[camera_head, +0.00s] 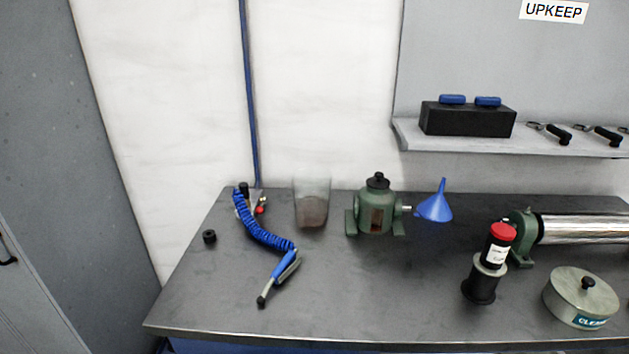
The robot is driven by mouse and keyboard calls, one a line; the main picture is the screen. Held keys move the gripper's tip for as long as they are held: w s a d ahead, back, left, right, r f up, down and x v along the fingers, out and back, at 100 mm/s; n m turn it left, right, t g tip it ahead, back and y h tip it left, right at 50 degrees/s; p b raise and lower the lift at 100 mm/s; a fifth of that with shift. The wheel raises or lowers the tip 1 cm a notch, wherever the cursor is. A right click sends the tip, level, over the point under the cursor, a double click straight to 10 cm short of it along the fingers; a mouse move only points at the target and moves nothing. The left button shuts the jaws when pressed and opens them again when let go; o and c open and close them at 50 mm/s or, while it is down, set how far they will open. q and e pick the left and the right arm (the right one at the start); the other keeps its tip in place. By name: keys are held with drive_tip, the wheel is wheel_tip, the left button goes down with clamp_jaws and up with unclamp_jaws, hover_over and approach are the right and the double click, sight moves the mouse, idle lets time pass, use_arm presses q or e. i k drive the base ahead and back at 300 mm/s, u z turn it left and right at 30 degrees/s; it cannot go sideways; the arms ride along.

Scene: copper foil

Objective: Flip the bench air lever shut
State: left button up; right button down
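The bench air fitting (245,192) stands at the back left edge of the grey bench (350,300), below a blue pipe (249,90) that runs down the wall. A small red part (260,210), which looks like the lever, shows beside the fitting; it is too small to tell its position. A coiled blue hose (262,232) leads from the fitting to a blue and grey air gun (284,268) lying on the bench. Neither of my grippers shows in the head view.
A black ring (209,236) lies left of the hose. A clear container (312,205), a green housing (376,212) and a blue funnel (436,204) stand to the right. A red-capped bottle (497,245), a metal roller (585,229) and a lidded tin (580,300) are farther right. The front middle is clear.

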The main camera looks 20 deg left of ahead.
sight(259, 210)
drive_tip(key=k, duration=1.15)
drive_tip(key=u, duration=0.8)
drive_tip(key=i, duration=1.2)
drive_tip(key=z, duration=0.3)
